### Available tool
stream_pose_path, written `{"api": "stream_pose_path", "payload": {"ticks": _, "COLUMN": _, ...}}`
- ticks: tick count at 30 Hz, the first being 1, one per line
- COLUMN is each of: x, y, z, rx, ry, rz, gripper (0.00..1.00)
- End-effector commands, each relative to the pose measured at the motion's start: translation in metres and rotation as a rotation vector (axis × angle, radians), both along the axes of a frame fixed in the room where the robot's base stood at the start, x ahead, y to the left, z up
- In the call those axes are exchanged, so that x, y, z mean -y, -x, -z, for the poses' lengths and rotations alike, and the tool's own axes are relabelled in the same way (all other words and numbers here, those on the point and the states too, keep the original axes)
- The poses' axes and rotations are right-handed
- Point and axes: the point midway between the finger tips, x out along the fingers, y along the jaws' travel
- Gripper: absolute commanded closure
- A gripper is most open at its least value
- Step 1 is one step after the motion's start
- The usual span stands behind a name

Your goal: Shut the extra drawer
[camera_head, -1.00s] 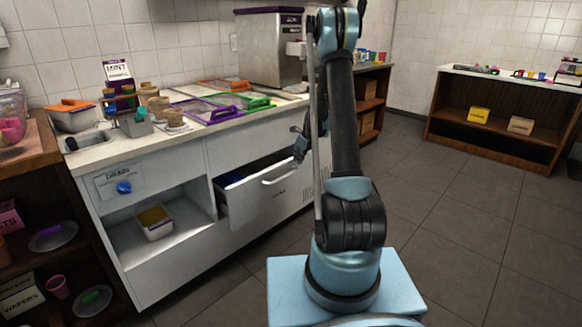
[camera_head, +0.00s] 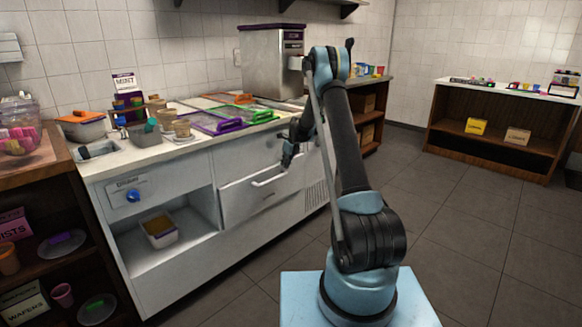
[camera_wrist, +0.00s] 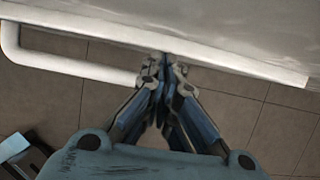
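The extra drawer (camera_head: 240,201) is the white front with a bar handle (camera_head: 270,178) in the counter, right of the open shelf. In the head view its front looks nearly flush with the counter; I cannot tell whether a small gap is left. My gripper (camera_head: 287,163) is at the top of the drawer front, near the right end of the handle. In the wrist view my gripper (camera_wrist: 167,66) has its fingertips together at the edge of the drawer front (camera_wrist: 240,66), beside the handle (camera_wrist: 75,67). The fingers appear to touch it and hold nothing.
The white counter (camera_head: 135,155) carries tubs, cups and a steel dispenser (camera_head: 270,60). An open shelf left of the drawer holds a small bin (camera_head: 160,232). A dark wooden shelf stands at the left. The floor (camera_head: 460,230) to the right is clear.

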Motion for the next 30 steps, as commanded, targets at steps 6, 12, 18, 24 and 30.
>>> {"api": "stream_pose_path", "payload": {"ticks": 6, "x": 0.001, "y": -0.009, "z": -0.002, "rx": 0.015, "ry": -0.009, "rz": 0.007, "gripper": 1.0}}
{"api": "stream_pose_path", "payload": {"ticks": 12, "x": 0.005, "y": -0.008, "z": -0.002, "rx": 0.014, "ry": -0.009, "rz": 0.01, "gripper": 1.0}}
{"api": "stream_pose_path", "payload": {"ticks": 18, "x": 0.023, "y": 0.007, "z": -0.002, "rx": 0.008, "ry": -0.006, "rz": 0.01, "gripper": 1.0}}
{"api": "stream_pose_path", "payload": {"ticks": 24, "x": 0.038, "y": 0.022, "z": -0.02, "rx": 0.003, "ry": -0.004, "rz": 0.007, "gripper": 1.0}}
{"api": "stream_pose_path", "payload": {"ticks": 30, "x": 0.047, "y": 0.032, "z": -0.052, "rx": 0.003, "ry": -0.004, "rz": 0.006, "gripper": 1.0}}
